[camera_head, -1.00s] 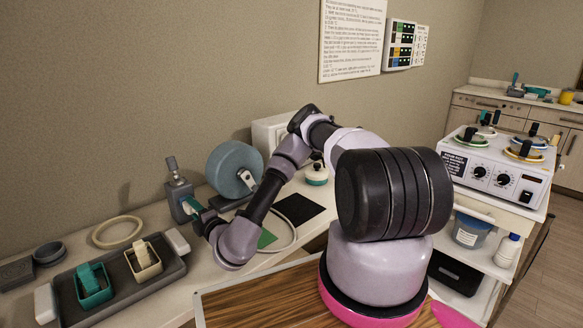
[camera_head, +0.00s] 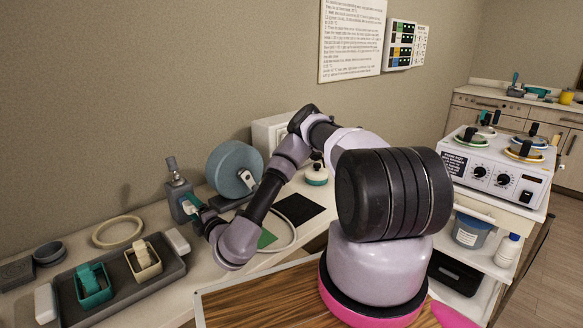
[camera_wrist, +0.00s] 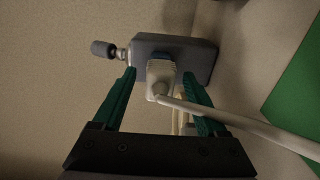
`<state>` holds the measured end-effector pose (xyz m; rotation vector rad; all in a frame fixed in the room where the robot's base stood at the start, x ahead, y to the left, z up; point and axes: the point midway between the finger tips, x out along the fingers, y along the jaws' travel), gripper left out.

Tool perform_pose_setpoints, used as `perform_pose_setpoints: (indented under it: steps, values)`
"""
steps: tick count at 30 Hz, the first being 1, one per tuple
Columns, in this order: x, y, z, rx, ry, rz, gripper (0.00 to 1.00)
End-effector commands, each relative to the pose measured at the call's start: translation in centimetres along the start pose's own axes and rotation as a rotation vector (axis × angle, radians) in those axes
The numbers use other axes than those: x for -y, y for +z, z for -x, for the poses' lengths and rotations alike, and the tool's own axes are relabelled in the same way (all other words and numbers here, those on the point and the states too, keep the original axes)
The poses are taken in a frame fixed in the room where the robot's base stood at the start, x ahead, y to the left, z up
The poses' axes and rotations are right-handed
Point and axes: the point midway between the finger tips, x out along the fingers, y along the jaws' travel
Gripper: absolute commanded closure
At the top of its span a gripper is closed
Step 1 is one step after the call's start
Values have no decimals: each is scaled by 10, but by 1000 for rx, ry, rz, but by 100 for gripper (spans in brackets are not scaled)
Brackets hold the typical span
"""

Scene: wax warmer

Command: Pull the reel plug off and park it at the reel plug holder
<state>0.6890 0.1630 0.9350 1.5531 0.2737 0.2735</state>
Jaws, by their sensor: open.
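The white reel plug (camera_wrist: 160,78) sits against a grey block (camera_wrist: 198,52) with a knob on one side, in the wrist view. A pale cable runs from the plug to the lower right. My gripper (camera_wrist: 159,75) is open, with one teal finger on each side of the plug. I cannot tell whether either finger touches it. In the head view my gripper (camera_head: 191,204) is at the grey block (camera_head: 177,190), which stands upright with its knob on top. The plug is too small to make out there. I cannot tell which fixture is the reel plug holder.
A blue-grey reel (camera_head: 233,166) stands right of the block. A green patch (camera_wrist: 300,95) and a black mat (camera_head: 299,208) lie nearby. A dark tray (camera_head: 120,303) with two tape-dispenser-like items and a cream ring (camera_head: 117,231) lie to the left. The wall is close behind.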

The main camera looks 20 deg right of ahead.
Motion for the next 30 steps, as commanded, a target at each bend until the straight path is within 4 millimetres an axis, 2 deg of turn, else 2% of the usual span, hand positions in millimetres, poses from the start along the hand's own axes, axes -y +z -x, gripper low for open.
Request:
perform_pose_setpoints:
  steps: [30]
  values:
    - [0,0,26,0,-1,-1,25]
